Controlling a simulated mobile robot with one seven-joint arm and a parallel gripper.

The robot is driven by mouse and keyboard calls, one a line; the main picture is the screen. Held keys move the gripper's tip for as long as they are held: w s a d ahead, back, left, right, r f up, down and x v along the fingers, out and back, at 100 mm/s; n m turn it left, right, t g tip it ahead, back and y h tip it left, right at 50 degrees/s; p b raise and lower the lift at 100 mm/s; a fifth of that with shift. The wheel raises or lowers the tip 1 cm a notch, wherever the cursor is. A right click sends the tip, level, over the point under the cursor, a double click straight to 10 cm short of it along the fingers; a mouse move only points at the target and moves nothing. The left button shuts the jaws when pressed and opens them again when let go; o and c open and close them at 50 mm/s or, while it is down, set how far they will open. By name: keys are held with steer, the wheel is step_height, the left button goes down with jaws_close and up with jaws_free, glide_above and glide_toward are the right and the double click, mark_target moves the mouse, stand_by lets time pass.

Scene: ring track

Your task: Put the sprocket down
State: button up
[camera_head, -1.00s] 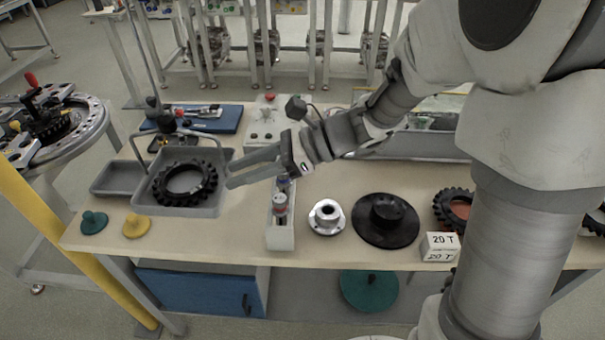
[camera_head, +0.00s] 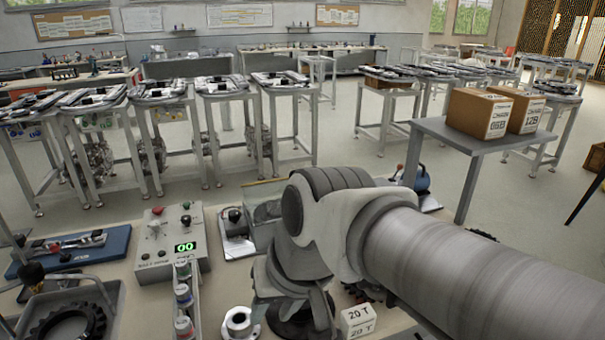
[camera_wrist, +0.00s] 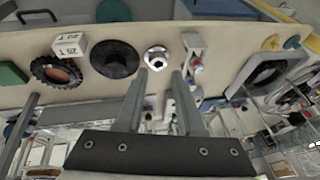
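A black toothed sprocket (camera_head: 68,325) lies in a grey tray (camera_head: 112,292) at the lower left of the head view, cut off by the frame's edge. In the wrist view, the sprocket (camera_wrist: 272,72) sits in the tray at the right. My gripper (camera_wrist: 160,74) is open, with a clear gap and nothing between its two fingers. It is well away from the sprocket. In the head view my gripper is hidden behind my arm.
A silver flanged hub (camera_wrist: 157,58), a black disc (camera_wrist: 114,59), a second toothed ring with an orange centre (camera_wrist: 57,72) and a "20 T" block (camera_head: 356,320) stand on the bench. A control box (camera_head: 172,242) shows "00". A side table (camera_head: 470,138) holds two cardboard boxes.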

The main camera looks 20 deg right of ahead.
steer(key=d, duration=0.1)
steer(key=d+r+n+t+h, duration=0.1)
steer(key=d, duration=0.1)
steer(key=shift+s+d+r+n+t+h, duration=0.2)
steer(key=shift+s+r+n+t+h, duration=0.1)
steer(key=shift+n, duration=0.1)
step_height(320, 180, up, 5)
steer(key=p, duration=0.5)
steer(key=shift+a, duration=0.1)
